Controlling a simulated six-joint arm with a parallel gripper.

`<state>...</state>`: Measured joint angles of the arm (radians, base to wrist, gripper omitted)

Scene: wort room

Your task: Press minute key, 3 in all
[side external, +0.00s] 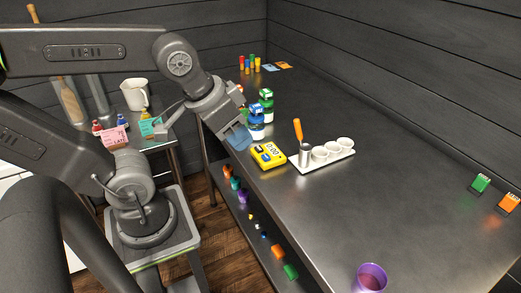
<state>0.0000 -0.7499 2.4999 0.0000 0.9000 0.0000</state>
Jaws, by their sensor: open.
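The yellow timer (267,156) lies on the metal counter near its left edge. It has a pale display reading what looks like 00:00, and small dark blue keys on its face. Which key is the minute key is too small to tell. My gripper (237,139) is above and to the left of the timer, pointing down toward the counter edge. Its bluish fingertips are apart from the timer, and it appears empty. The exact gap between the fingers is hard to see.
A white tray (326,158) with white cups and a metal cup with an orange-handled tool stands right of the timer. Bottles (256,122) with blue and green caps stand behind it. A purple cup (370,278) is at the front. The counter's middle right is clear.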

